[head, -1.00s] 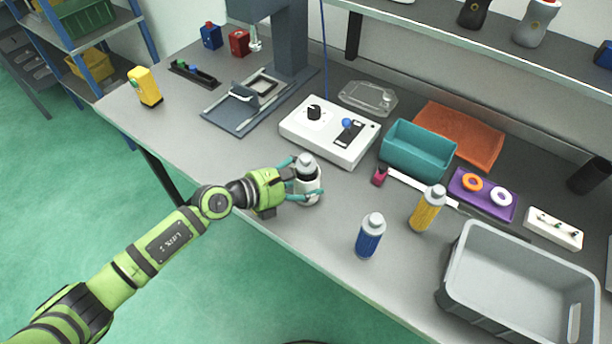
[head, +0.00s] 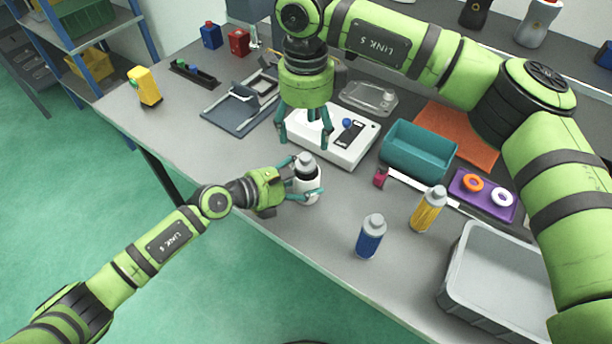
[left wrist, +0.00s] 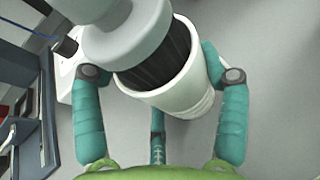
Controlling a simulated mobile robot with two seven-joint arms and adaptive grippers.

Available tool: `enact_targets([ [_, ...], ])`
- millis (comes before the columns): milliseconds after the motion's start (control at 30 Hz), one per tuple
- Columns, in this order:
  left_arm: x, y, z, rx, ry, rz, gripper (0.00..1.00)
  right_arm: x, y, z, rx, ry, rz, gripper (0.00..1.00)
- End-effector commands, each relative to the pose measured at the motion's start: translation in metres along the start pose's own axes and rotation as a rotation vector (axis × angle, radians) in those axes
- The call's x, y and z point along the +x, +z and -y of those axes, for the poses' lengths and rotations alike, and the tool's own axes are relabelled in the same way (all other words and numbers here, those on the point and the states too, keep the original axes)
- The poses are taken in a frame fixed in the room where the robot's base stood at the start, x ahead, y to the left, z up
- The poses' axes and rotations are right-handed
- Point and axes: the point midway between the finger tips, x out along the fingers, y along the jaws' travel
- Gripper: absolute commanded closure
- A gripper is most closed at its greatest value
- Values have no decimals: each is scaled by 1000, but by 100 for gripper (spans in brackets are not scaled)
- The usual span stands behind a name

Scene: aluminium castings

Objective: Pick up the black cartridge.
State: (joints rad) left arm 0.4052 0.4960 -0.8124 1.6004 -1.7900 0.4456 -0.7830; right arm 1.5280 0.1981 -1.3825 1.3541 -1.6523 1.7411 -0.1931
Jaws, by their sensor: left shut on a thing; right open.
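My left gripper (head: 307,178) is shut around a white cup (head: 306,189) at the table's front edge. In the left wrist view, a dark ribbed cylinder (left wrist: 160,68), which looks like the black cartridge, sits partly inside the white cup (left wrist: 188,92), with a grey top (left wrist: 125,38) above it. The grey top (head: 305,161) also shows in the head view. My right gripper (head: 305,141) is open and empty, pointing down above and slightly behind the cup, in front of the white control box (head: 358,148). How far above it is, I cannot tell.
A blue bottle (head: 370,240) and a yellow bottle (head: 428,212) stand to the right of the cup. Behind them are a teal bin (head: 415,160) and a purple tray (head: 470,207). A grey crate (head: 470,290) is at front right, partly behind my right arm.

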Motion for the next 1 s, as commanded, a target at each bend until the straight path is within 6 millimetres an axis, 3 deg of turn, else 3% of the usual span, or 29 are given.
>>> enact_targets([
  [100, 0, -2, 1, -1, -3, -4, 61, 19, 0, 0, -2, 2, 1, 30],
  [367, 0, -2, 1, -1, -3, -4, 61, 36, 0, 0, -3, 1, 3, 30],
  [700, 0, -2, 2, -1, -3, -3, 61, 80, 1, 1, -2, 0, 5, 30],
  [933, 0, -2, 2, -1, -4, -3, 61, 82, 1, 1, -2, -1, 6, 30],
  [1000, 0, -2, 2, -1, -4, -3, 61, 82, 1, 1, -2, -1, 6, 58],
])
